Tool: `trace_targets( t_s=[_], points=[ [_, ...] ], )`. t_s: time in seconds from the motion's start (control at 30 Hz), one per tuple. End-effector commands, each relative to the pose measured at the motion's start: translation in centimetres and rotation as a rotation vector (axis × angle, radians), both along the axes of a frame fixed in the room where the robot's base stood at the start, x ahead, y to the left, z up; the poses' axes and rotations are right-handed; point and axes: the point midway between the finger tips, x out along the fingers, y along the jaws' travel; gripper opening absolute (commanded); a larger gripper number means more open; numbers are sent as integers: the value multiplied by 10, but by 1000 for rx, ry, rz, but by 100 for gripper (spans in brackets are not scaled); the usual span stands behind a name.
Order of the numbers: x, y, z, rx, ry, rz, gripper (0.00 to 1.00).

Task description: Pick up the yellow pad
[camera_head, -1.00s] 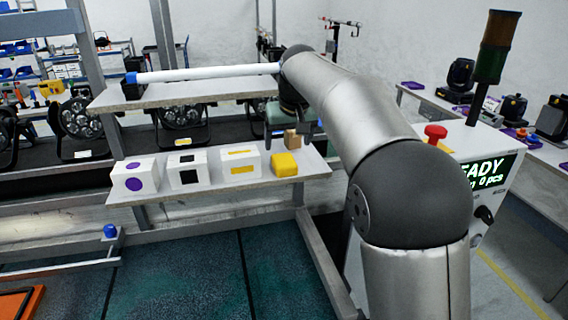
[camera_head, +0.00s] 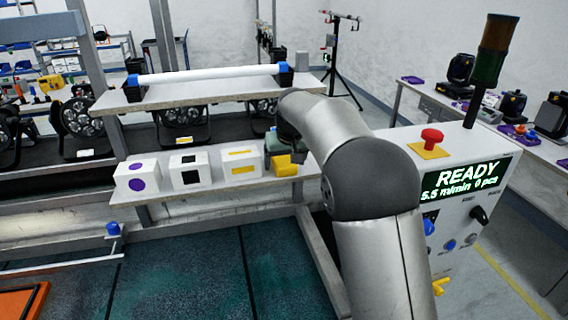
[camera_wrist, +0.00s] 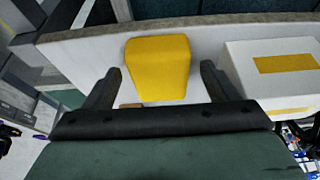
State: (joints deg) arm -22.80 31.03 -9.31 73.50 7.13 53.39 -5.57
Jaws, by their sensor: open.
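The yellow pad (camera_head: 285,166) is a small block lying on the lower shelf, right of the box with yellow marks (camera_head: 241,166). In the wrist view the yellow pad (camera_wrist: 157,68) lies ahead, between my two open fingers, and nothing is gripped. My gripper (camera_wrist: 157,82) is open, with a finger on each side of the pad's outline. I cannot tell from this view how far the fingertips are from it. A small brown piece (camera_wrist: 131,105) shows just at the gripper's palm edge.
White boxes with purple (camera_head: 137,178) and black marks (camera_head: 189,171) stand left on the same lower shelf (camera_head: 215,190). An upper shelf (camera_head: 205,92) with a white tube (camera_head: 207,74) overhangs. A control box with a READY screen (camera_head: 466,180) stands at right.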

Motion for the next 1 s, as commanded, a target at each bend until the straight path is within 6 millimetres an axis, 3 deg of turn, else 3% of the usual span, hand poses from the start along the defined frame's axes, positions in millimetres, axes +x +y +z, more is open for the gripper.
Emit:
trace_targets(
  t_s=[0.03, 0.2, 0.67, 0.83, 1.0],
  points=[
    [0, 0, 0, 0, 0, 0, 80],
    [0, 0, 0, 0, 0, 0, 33],
    [0, 0, 9, 0, -1, 0, 32],
    [0, 0, 34, 2, -4, -1, 32],
    [-34, 1, 69, 3, -6, 0, 32]
  ],
)
